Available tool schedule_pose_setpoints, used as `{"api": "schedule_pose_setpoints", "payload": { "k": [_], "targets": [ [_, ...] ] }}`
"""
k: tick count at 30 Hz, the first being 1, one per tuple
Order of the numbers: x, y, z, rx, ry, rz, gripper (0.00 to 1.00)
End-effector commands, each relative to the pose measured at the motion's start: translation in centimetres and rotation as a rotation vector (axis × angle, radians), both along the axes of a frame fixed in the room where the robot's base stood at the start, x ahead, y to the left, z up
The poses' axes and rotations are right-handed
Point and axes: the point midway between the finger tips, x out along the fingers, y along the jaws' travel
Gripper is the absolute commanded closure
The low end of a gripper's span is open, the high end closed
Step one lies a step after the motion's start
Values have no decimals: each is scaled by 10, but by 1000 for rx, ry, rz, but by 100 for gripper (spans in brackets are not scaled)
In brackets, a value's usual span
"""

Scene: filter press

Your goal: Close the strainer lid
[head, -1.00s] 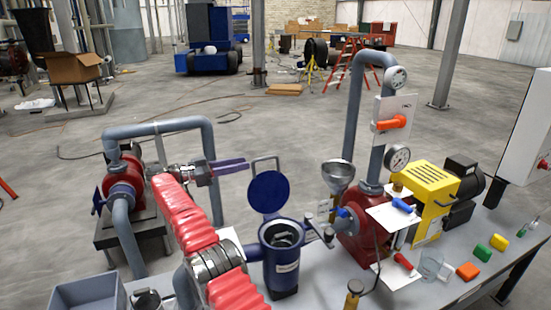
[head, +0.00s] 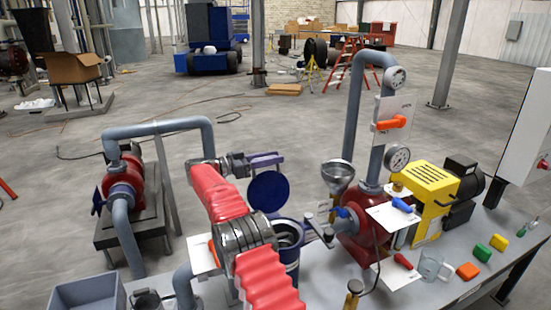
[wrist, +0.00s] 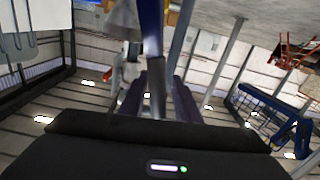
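The strainer (head: 289,250) is a dark blue pot standing on the bench, its mouth open and partly hidden by my arm. Its round blue lid (head: 268,191) stands up on edge behind the mouth. My gripper (head: 267,160) is at the top of the lid, where the lid's handle loop is; the loop is mostly hidden there by the fingers. In the wrist view, two purple fingers (wrist: 168,95) stand apart with a grey bar, seemingly the handle (wrist: 155,85), between them. The lid's blue edge (wrist: 150,28) shows beyond. I see no clear grip on the handle.
A metal funnel (head: 338,177) and the red pump (head: 362,240) stand right of the strainer. A grey pipe (head: 165,128) arches behind to the left. A grey bin (head: 88,295) sits at the front left. A clear cup (head: 430,266) and coloured blocks lie at the right.

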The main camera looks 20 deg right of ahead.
Motion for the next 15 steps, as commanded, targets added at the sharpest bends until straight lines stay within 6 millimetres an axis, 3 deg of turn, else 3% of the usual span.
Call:
{"api": "schedule_pose_setpoints", "payload": {
  "k": [5, 13, 15],
  "targets": [
    [0, -11, 0, 0, 0, 0, 70],
    [0, -12, 0, 0, 0, 0, 70],
    [0, -11, 0, 0, 0, 0, 75]
  ]
}}
